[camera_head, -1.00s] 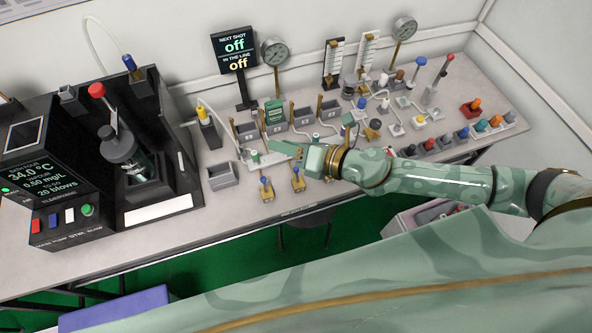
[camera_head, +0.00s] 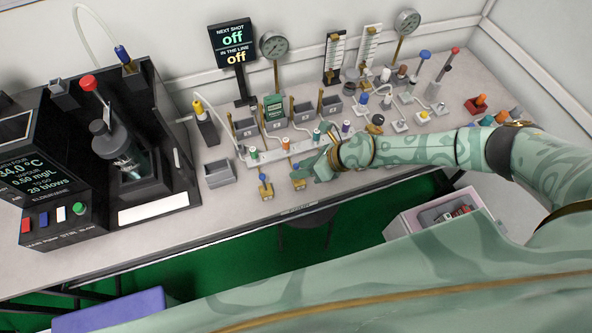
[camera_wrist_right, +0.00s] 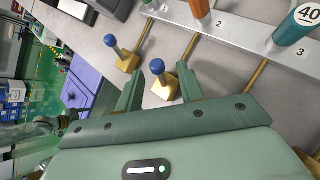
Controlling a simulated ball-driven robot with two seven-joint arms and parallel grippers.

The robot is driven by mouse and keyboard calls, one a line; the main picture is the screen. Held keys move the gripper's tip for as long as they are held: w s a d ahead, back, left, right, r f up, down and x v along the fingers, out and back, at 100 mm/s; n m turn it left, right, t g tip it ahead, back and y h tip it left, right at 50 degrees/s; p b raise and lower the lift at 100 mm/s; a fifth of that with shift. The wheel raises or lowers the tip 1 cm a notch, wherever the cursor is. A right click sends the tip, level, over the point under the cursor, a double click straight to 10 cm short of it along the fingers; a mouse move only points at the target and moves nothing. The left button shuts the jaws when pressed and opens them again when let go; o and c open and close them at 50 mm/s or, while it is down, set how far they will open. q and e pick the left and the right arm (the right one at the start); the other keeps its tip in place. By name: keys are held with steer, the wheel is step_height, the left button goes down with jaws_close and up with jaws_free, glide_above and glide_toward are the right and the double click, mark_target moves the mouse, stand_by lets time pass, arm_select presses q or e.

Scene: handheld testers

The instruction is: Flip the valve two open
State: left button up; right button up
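Valve two (camera_wrist_right: 166,90) is a brass block with a blue ball-topped lever, on the brass line from the rail mark 2. In the right wrist view it sits between the two fingers of my right gripper (camera_wrist_right: 160,82), which is open with space around the lever. In the head view the valve (camera_head: 298,184) is just left of my right gripper (camera_head: 308,170). A like valve (camera_wrist_right: 127,60), on the line from the first port, stands to its left, also seen in the head view (camera_head: 265,188). The third valve is hidden by my gripper. My left gripper is out of view.
The pale numbered rail (camera_head: 272,154) with coloured caps runs behind the valves. A grey open bin (camera_head: 218,173) stands left of them, and a black tester unit (camera_head: 180,165) further left. A sign (camera_head: 232,45) reads "off" twice. The table's front edge is close to the valves.

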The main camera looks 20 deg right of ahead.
steer(key=shift+b+x, duration=0.3)
steer(key=shift+x, duration=1)
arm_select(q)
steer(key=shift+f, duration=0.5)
arm_select(e)
jaws_close()
